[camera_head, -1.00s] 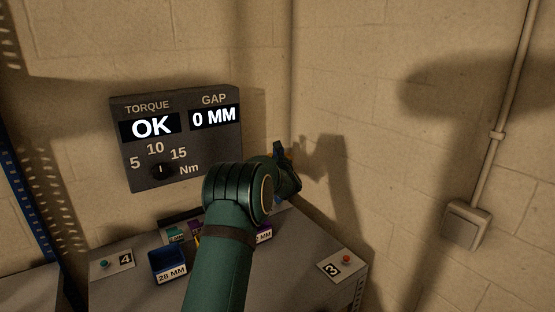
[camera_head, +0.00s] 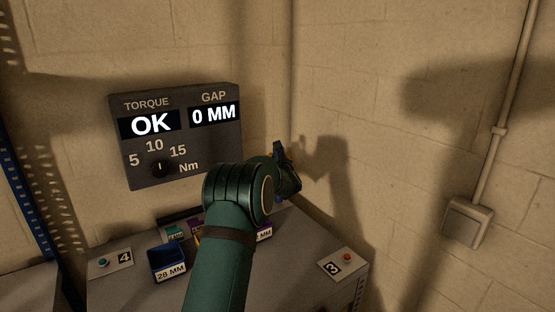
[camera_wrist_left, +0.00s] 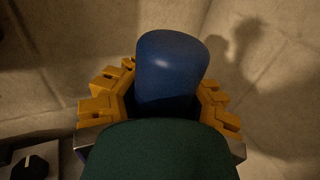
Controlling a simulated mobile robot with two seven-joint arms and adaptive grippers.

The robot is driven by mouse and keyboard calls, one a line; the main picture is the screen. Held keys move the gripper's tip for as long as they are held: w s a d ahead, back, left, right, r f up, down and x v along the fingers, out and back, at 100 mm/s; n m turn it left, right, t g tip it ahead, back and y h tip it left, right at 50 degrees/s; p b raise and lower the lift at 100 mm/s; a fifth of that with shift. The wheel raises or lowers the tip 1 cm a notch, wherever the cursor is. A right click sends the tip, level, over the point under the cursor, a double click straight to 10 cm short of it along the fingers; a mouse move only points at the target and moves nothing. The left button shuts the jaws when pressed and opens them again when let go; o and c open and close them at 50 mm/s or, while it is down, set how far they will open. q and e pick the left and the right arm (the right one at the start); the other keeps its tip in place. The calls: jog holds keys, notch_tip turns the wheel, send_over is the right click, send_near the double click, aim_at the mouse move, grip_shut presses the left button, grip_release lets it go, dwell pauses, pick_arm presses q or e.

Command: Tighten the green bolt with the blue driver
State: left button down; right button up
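My left arm reaches in from the bottom of the head view, and its gripper (camera_head: 286,168) is beyond the wrist, right of the torque panel, mostly hidden by the arm. In the left wrist view the yellow-orange fingers (camera_wrist_left: 170,95) are shut on both sides of the blue driver (camera_wrist_left: 172,70), whose rounded blue handle end shows. The driver's shaft and tip are hidden. I cannot make out the green bolt in either view. My right gripper is not in view.
A dark panel (camera_head: 202,145) reads TORQUE OK and GAP 0 MM, with a knob (camera_head: 160,169) below. On the grey bench (camera_head: 300,240) are a blue 28 MM bin (camera_head: 167,259), partly hidden bins, and button plates 4 (camera_head: 112,262) and 3 (camera_head: 340,264). A wall box (camera_head: 467,222) is right.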

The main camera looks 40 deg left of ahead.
pick_arm(q)
jog(key=shift+d+f, duration=0.1)
jog(key=shift+f, duration=0.6)
dwell(2.2)
jog(key=shift+r, duration=0.1)
